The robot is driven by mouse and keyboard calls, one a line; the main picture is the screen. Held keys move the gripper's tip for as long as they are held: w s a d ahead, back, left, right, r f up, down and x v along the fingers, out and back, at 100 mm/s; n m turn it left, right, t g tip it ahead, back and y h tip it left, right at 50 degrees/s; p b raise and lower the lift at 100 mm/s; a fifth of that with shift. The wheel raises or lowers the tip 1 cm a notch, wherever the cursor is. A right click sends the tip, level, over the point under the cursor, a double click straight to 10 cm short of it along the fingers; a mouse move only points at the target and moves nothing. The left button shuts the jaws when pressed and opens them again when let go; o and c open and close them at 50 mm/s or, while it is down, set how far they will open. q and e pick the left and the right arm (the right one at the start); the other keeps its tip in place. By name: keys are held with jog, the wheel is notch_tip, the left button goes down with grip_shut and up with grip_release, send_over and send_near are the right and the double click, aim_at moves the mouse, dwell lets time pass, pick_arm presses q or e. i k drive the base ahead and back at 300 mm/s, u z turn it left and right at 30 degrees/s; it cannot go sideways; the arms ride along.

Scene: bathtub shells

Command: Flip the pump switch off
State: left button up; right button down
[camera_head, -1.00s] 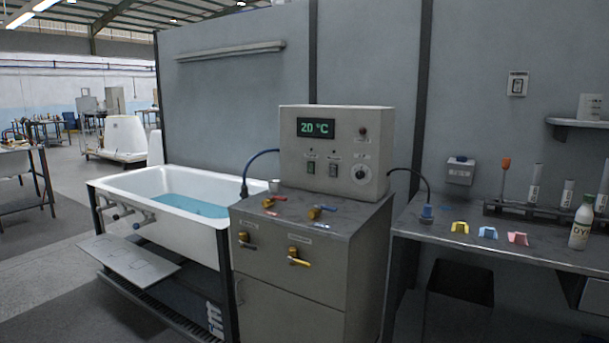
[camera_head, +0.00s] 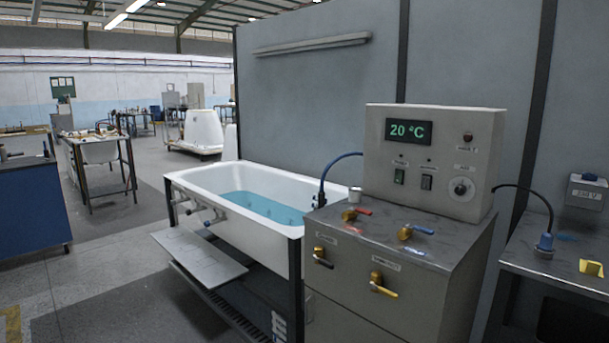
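The grey control panel (camera_head: 455,150) stands upright on the cabinet. It carries two small rocker switches side by side, a greenish one (camera_head: 399,176) on the left and a dark one (camera_head: 426,182) on the right. Their labels are too small to read, so I cannot tell which is the pump switch or which way each is set. A display (camera_head: 408,131) above them reads 20 °C. A round dial (camera_head: 461,189) and a dark red lamp (camera_head: 467,138) are to the right. Neither of my grippers is in view.
The cabinet (camera_head: 345,290) has red, blue, black and yellow-handled valves. A white bathtub (camera_head: 272,225) with blue water stands to its left, with a grey step plate (camera_head: 198,258) in front. A dark side table (camera_head: 560,262) is at right. Floor at left front is clear.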

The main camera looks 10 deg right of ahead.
aim_at(398, 174)
jog(key=u, duration=0.85)
jog(key=i, duration=2.2)
jog(key=z, duration=0.35)
jog(key=i, duration=1.3)
jog(key=z, duration=1.8)
jog(key=i, duration=0.45)
jog(key=z, duration=0.3)
